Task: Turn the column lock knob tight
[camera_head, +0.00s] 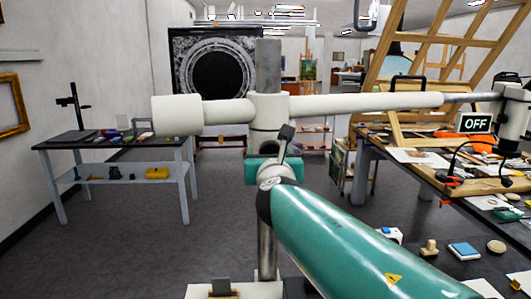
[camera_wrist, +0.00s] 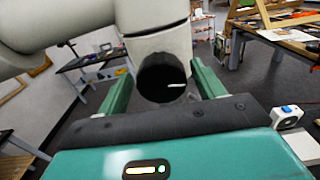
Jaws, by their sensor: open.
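The column lock knob (camera_wrist: 160,82) is a black round knob with a short white mark on its face. In the wrist view it sticks out of the white collar (camera_wrist: 158,38) on the column. My gripper (camera_wrist: 162,66) is open, with one teal finger on each side of the knob and a gap between each finger and it. In the head view, the white collar (camera_head: 268,110) sits on the grey metal column (camera_head: 268,66). My teal gripper (camera_head: 260,166) is just below the collar there and hides the knob.
A long white horizontal boom (camera_head: 350,104) runs through the collar, with an "OFF" sign (camera_head: 475,123) near its right end. A grey side table (camera_head: 110,143) stands at left. A cluttered workbench (camera_head: 400,155) with a wooden easel is at right.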

